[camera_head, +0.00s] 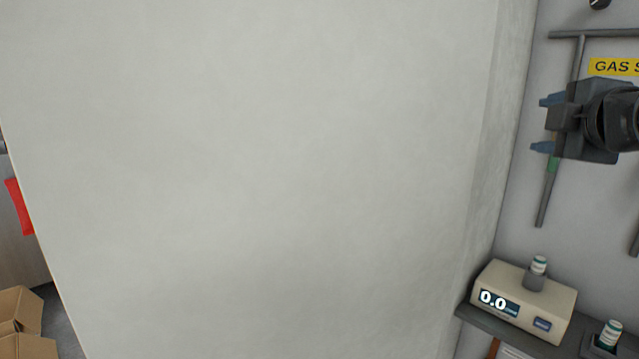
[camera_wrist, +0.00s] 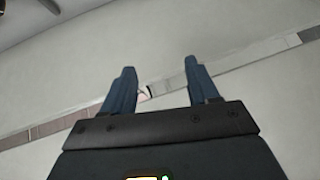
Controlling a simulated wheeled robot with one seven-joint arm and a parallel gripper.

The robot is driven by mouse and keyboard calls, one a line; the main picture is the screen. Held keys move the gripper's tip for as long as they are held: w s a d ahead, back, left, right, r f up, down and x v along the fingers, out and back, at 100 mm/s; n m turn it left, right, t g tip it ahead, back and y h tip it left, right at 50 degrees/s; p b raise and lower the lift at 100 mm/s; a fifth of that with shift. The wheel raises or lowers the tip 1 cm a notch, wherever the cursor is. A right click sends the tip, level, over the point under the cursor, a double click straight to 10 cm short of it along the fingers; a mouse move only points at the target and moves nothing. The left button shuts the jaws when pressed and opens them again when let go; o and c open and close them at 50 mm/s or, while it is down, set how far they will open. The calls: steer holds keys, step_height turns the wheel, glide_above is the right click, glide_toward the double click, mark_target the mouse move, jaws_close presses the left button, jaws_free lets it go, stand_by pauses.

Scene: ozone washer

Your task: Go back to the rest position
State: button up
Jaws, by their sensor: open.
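My gripper (camera_head: 546,124) shows at the upper right of the head view, raised in front of the grey wall, with its blue fingers pointing left. The two fingers are apart with nothing between them. In the wrist view my gripper (camera_wrist: 162,84) is open and empty, facing a pale surface crossed by a grey strip. No object is held.
A beige device (camera_head: 525,300) reading 0.0 stands on a dark shelf at the lower right, with a small vial (camera_head: 539,265) on top. Another vial (camera_head: 610,333) stands right of it. A large pale wall (camera_head: 250,180) fills the middle. Cardboard boxes (camera_head: 25,320) lie lower left.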

steer(key=s+a+f+m+y, duration=0.1)
steer(key=s+a+f+m, duration=0.15)
steer(key=f, duration=0.55)
steer(key=s+a+f+m+y, duration=0.15)
steer(key=a+f, duration=0.25)
steer(key=f, duration=0.5)
steer(key=s+a+f+m, duration=0.3)
steer(key=s+f, duration=0.3)
steer(key=f, duration=0.1)
steer(key=s+a+f+m, duration=0.2)
steer(key=s+a+f, duration=0.2)
steer(key=s+f, duration=0.25)
steer(key=s+a+f+m, duration=0.1)
steer(key=s+f+m, duration=0.15)
steer(key=s, duration=0.45)
steer(key=s+a+f+m, duration=0.1)
steer(key=s+a+f, duration=0.15)
steer(key=s, duration=0.45)
steer(key=s+d+r+m+y, duration=0.1)
steer(key=s+r, duration=0.1)
steer(key=s, duration=1.4)
steer(key=shift+s+r+m+g, duration=0.15)
steer(key=shift+s+m+g, duration=0.05)
steer(key=shift+m+g, duration=0.15)
